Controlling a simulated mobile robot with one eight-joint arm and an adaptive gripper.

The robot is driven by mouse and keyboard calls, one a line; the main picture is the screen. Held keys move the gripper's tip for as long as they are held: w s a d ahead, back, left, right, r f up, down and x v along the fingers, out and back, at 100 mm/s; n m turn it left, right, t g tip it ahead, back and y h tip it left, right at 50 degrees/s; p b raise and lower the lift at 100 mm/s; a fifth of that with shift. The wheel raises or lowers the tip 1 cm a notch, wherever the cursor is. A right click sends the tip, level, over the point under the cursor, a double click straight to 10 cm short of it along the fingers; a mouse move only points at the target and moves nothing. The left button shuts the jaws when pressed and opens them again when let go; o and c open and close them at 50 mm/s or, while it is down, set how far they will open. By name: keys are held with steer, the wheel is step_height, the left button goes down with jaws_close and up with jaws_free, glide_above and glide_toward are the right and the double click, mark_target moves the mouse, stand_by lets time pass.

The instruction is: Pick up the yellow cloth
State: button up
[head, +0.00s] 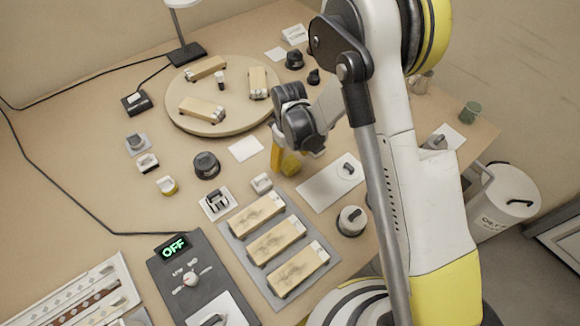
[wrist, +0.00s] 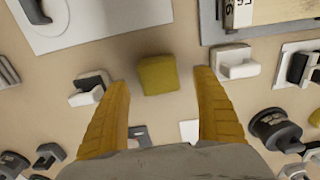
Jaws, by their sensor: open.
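The yellow cloth (wrist: 158,75) shows in the wrist view as a small, folded, olive-yellow block on the tan bench. It lies between and slightly beyond my two yellow fingertips, with a gap on each side. My gripper (wrist: 162,82) is open and empty, pointing down at the cloth. In the head view the cloth (head: 291,164) is beside my gripper's yellow finger (head: 275,157), partly hidden by the gripper. I cannot tell exactly how high the fingertips are above the bench.
Small white-and-grey holders stand close on both sides of the cloth. A white plate with a handle (head: 323,190) lies to its right, and a grey tray with wooden blocks (head: 236,236) lies in front. A round wooden board (head: 187,122) is behind left.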

mark_target(290, 162)
step_height(290, 162, down, 3)
steer(key=shift+f+b, duration=0.2)
steer(key=shift+b, duration=0.3)
steer(key=shift+d+r, duration=0.1)
steer(key=c, duration=1)
steer(key=shift+c, duration=0.2)
steer(key=shift+r, duration=0.15)
step_height(290, 162, up, 4)
steer(key=shift+s+r+p, duration=0.1)
steer(key=shift+r+p, duration=0.15)
steer(key=shift+p, duration=1)
steer(key=s+d+r+p, duration=0.3)
steer(key=s+d+r, duration=0.3)
steer(key=s, duration=0.3)
steer(key=shift+d, duration=0.55)
steer(key=shift+o, duration=0.3)
steer(key=shift+r, duration=0.1)
